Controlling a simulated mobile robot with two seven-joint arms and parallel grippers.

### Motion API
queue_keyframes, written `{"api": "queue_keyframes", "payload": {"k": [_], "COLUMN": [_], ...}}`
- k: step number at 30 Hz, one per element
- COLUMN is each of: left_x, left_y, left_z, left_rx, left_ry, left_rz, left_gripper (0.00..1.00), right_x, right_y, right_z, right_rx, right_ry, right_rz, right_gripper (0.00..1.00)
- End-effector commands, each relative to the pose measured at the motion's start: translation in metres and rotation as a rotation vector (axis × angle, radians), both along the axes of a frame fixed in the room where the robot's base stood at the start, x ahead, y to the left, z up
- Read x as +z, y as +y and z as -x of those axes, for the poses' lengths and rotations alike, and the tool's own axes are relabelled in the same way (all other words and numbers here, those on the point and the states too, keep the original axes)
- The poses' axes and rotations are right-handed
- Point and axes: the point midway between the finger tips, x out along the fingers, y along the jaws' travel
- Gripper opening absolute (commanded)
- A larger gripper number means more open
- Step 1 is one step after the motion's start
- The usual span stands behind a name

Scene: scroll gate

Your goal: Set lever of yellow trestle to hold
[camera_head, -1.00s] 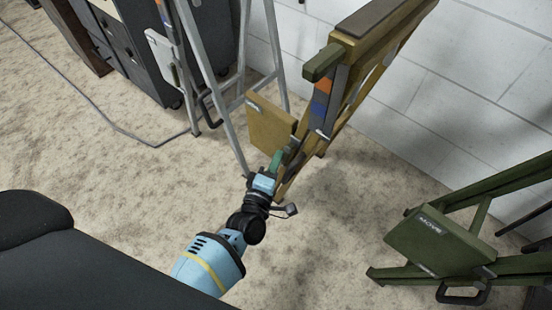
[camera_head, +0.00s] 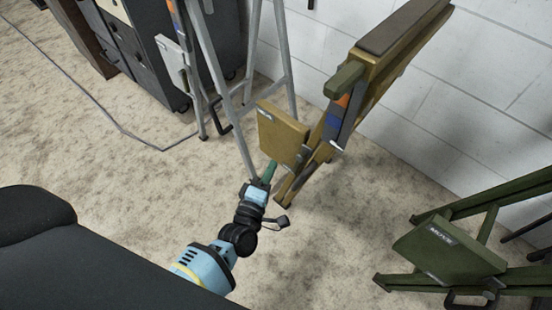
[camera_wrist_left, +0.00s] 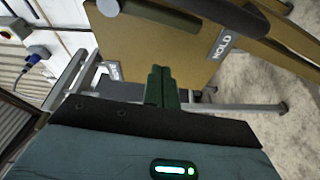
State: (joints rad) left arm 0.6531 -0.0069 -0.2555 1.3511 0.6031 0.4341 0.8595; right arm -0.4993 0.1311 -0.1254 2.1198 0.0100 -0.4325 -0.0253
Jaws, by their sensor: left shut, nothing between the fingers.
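The yellow trestle (camera_head: 375,75) stands right of centre against the wall, with a yellow plate (camera_head: 283,135) on its left side. In the left wrist view the plate (camera_wrist_left: 185,62) fills the upper middle, with a HOLD label (camera_wrist_left: 221,44) at its right and another, hard-to-read label at its left. A dark rounded bar (camera_wrist_left: 165,15) crosses the plate's top; I cannot tell whether it is the lever. My left gripper (camera_head: 269,171) is shut and empty, its green fingers (camera_wrist_left: 160,85) by the plate's lower edge. Contact is unclear. My right gripper is out of view.
A grey trestle (camera_head: 262,100) stands close behind and left of the yellow one. A green trestle (camera_head: 448,250) with a labelled plate is at the lower right. Dark cabinets (camera_head: 150,60) stand upper left, and a cable lies on the carpet. Carpet between the yellow and green trestles is clear.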

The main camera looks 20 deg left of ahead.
Motion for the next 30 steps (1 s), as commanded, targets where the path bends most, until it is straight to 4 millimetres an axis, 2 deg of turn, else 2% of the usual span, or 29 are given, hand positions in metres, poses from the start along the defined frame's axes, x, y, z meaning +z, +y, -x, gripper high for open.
{"api": "queue_keyframes", "payload": {"k": [1,6,12,21,30], "left_x": [0.001,-0.001,-0.002,-0.003,-0.003], "left_y": [0.000,0.001,0.001,0.001,0.001], "left_z": [0.012,0.040,0.057,0.060,0.059], "left_rx": [-0.002,0.000,0.000,0.000,0.000], "left_ry": [0.001,0.000,-0.001,-0.001,-0.001], "left_rz": [-0.002,-0.002,-0.001,-0.001,-0.001], "left_gripper": [0.00,0.00,0.00,0.00,0.00], "right_x": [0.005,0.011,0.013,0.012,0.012], "right_y": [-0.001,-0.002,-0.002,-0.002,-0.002], "right_z": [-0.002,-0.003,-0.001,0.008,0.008], "right_rx": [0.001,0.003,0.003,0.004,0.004], "right_ry": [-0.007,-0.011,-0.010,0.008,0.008], "right_rz": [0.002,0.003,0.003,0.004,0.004], "right_gripper": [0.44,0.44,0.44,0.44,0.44]}}
